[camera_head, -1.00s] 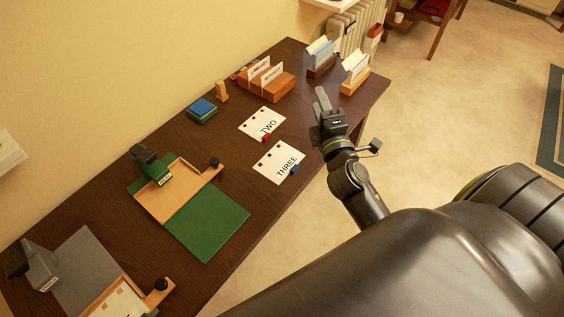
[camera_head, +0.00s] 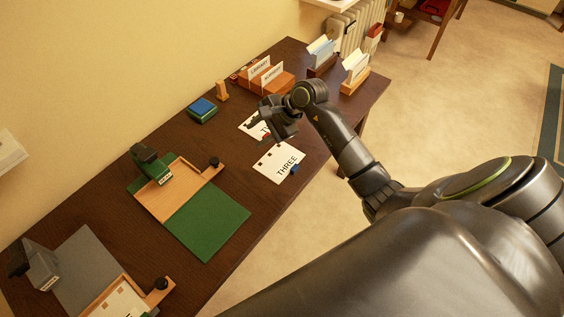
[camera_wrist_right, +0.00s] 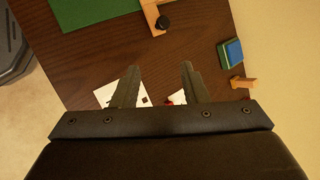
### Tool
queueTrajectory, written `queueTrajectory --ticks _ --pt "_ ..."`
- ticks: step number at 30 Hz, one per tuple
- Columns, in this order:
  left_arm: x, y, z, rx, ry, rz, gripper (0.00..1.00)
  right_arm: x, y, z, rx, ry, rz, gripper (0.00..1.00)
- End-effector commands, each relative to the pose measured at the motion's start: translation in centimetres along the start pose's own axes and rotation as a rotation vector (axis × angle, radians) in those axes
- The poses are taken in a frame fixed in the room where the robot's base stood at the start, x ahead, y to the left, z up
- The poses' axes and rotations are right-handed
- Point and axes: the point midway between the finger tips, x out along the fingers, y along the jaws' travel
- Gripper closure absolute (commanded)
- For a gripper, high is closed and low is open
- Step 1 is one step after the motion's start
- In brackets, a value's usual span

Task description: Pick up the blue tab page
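The blue tab page is a white sheet marked THREE (camera_head: 277,161), lying flat on the dark desk (camera_head: 235,160) with a small blue tab (camera_head: 294,168) on its near edge. In the right wrist view, part of this page (camera_wrist_right: 107,94) shows at lower left, partly behind a finger; its blue tab is not visible there. My right gripper (camera_head: 270,117) is open and empty, its two fingers (camera_wrist_right: 158,68) apart. It is above the desk over the TWO page (camera_head: 249,122), which it partly covers, just beyond the THREE page. My left gripper is not in view.
A green and blue stamp pad (camera_head: 202,110) and a small wooden block (camera_head: 222,92) stand at the back. A wooden card holder (camera_head: 268,86) is beyond the gripper. A green mat with a wooden board (camera_head: 205,222) lies to the left. Bare desk surrounds the THREE page.

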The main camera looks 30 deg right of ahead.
Motion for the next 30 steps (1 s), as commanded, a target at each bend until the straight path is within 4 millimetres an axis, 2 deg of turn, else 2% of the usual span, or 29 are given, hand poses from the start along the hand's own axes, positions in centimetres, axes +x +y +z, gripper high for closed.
queueTrajectory --ticks 3,6,9,14,20,30 --pt "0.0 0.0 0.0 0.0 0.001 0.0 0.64 -1.1 1.1 -3.6 -0.109 0.165 0.202 0.6" --pt "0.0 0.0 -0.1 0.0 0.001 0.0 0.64 -2.7 2.0 -6.0 -0.162 0.269 0.36 0.6" --pt "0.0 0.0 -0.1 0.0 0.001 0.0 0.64 -4.3 2.6 -7.5 -0.185 0.338 0.479 0.6" --pt "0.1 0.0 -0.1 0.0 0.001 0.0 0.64 -5.6 3.1 -8.5 -0.194 0.384 0.573 0.6" --pt "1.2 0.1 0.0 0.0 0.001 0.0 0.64 -4.9 3.8 -9.1 -0.194 0.389 0.584 0.6" --pt "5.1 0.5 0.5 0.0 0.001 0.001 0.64 -1.8 5.8 -10.6 -0.194 0.388 0.582 0.6"
